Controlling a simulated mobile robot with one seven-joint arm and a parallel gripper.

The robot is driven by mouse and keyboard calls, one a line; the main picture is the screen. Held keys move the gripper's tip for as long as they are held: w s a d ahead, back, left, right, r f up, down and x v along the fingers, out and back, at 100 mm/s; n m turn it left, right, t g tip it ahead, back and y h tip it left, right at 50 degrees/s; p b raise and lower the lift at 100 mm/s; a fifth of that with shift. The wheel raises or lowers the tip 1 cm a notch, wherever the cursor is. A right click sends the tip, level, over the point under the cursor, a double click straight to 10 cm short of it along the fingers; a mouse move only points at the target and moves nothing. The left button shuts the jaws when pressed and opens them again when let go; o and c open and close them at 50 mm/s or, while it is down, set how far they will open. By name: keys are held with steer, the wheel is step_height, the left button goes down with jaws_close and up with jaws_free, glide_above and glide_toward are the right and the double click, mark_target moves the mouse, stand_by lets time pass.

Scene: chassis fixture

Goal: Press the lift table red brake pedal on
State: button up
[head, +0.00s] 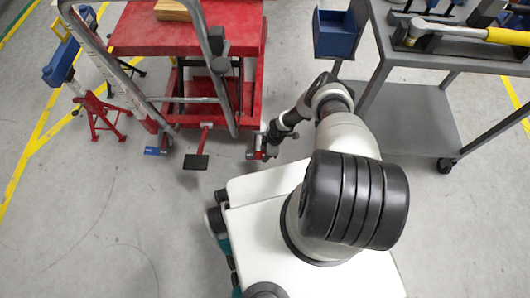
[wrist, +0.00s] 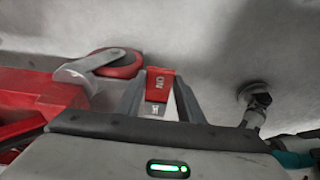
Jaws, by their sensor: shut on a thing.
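The red lift table (head: 185,32) stands at the upper left of the head view. In the wrist view, the red brake pedal (wrist: 159,82) with white lettering sits beside a caster with a red wheel (wrist: 120,64). A grey lettered piece (wrist: 154,109) lies just below the red part. My gripper (wrist: 158,88) has one finger on each side of the pedal and is shut on it. In the head view my gripper (head: 263,147) is low at the table's near right corner, where the pedal is small and partly hidden.
A black foot pedal (head: 196,161) and a blue pedal (head: 155,151) stick out left of my gripper. A grey cart (head: 415,115) with a blue bin (head: 335,35) stands to the right. A red stand (head: 100,113) is at far left. The floor at lower left is clear.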

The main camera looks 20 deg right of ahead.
steer(key=shift+s, duration=0.1)
stand_by(0.3)
steer(key=o, duration=1.1)
steer(key=shift+c, duration=0.2)
steer(key=p+v, duration=0.6)
steer(key=v, duration=1.1)
steer(key=shift+d, duration=0.35)
steer(key=shift+r, duration=0.1)
